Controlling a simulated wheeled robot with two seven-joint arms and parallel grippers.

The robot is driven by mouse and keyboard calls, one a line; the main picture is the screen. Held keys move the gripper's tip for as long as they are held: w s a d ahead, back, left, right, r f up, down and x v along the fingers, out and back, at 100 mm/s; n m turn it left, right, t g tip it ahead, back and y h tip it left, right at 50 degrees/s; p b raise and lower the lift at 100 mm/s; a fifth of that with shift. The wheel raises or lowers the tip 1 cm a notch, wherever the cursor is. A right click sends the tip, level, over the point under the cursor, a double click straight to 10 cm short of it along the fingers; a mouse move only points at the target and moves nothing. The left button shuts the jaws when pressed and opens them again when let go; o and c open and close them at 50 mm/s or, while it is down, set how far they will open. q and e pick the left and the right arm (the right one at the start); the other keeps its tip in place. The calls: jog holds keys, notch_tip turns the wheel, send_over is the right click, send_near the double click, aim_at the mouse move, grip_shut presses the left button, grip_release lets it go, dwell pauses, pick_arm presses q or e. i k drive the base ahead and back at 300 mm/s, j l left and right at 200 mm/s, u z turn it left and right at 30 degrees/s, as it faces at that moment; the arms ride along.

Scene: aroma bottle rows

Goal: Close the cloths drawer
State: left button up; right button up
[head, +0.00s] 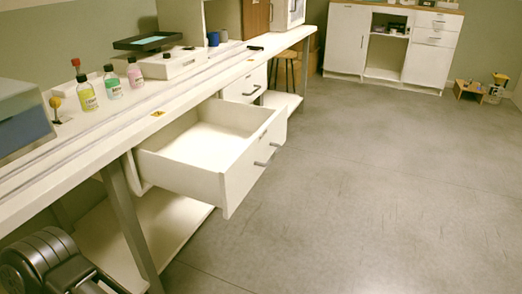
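An open white drawer (210,182) sticks out from under the long white bench in the middle of the head view. It is pulled well out toward the floor area, and the part of its inside that I see looks empty. Its front faces right and carries metal handles (264,163). No cloths show in it. Neither of my grippers is in view; only a dark, rounded part that looks like my arm shows at the lower left.
On the white bench (196,84) stand several small bottles (112,82), a dark tray (147,41) and a blue-grey box (22,118). Another drawer front (241,88) lies beyond, with a stool (287,70). The grey floor (370,190) right of the open drawer is clear.

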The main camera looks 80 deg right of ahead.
aim_at(213, 153)
jog(key=z, duration=3.25)
jog(key=j, duration=0.75)
jog(key=k, duration=0.05)
